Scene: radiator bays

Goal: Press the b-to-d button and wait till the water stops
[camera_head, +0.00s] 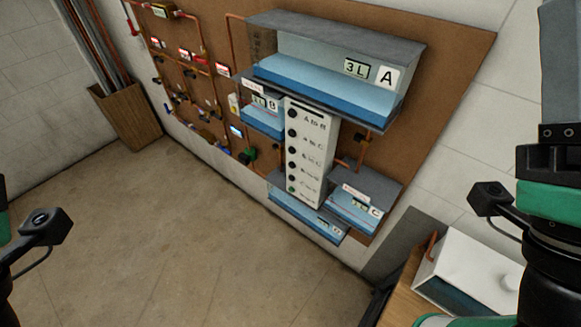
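A white button panel (319,135) stands upright on the brown wall board, with a column of round dark buttons and small labels. The upper labels look like A to B and A to C; the lower ones are too small to read surely. The lowest button (291,189) looks greenish. Tank A (330,83), marked 3 L, holds blue water above the panel. Tank B (262,118) is at its left, tank C (355,210) at its right, tank D (300,215) below. Parts of both my arms show at the side edges, apart from the panel; the fingers of neither are visible.
Copper pipes, valves and gauges (190,70) cover the board's left part. A wooden box (125,118) with pipes stands in the left corner. A white box (470,275) sits on a wooden surface at lower right. The floor (170,240) before the board is clear.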

